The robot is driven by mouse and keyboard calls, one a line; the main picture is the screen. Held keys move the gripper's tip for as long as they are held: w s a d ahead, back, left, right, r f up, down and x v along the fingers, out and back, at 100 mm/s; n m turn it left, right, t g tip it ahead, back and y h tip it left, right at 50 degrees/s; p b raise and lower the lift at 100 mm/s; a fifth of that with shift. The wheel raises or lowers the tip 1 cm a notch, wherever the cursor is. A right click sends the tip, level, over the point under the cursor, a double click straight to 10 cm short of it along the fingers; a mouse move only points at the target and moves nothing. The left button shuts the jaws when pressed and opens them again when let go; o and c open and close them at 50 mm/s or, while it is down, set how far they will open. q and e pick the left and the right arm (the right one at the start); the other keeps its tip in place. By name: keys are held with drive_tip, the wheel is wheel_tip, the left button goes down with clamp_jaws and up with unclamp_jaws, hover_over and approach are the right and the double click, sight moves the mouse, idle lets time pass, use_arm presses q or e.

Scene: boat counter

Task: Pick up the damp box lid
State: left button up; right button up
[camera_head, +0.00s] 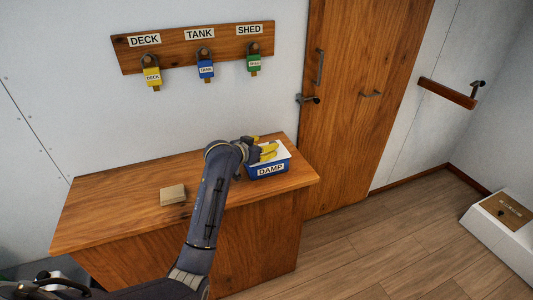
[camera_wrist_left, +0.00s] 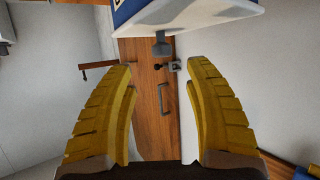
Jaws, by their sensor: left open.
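The damp box (camera_head: 270,171) is a blue box labelled DAMP, at the right end of the wooden counter. Its pale lid (camera_head: 283,149) is on top, partly hidden behind my gripper. My left gripper (camera_head: 266,151) has yellow fingers and is over the lid. In the left wrist view the gripper (camera_wrist_left: 158,66) is open, with nothing between its fingers. There the white lid (camera_wrist_left: 200,20) shows at the top, below part of the blue box (camera_wrist_left: 128,11). A grey knob (camera_wrist_left: 162,46) sticks out from the lid, just beyond and between the fingertips. My right gripper is not in view.
A small tan block (camera_head: 173,195) lies on the counter (camera_head: 120,215), left of my forearm. Yellow, blue and green tagged padlocks hang on a wall board (camera_head: 225,50). A wooden door (camera_head: 355,110) stands right of the counter. The counter's left part is mostly clear.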

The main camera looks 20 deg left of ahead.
sight(273, 142)
use_arm(q)
drive_tip(key=shift+x, duration=3.9)
drive_tip(key=shift+o, duration=0.2)
drive_tip(key=shift+a, duration=0.15)
clamp_jaws()
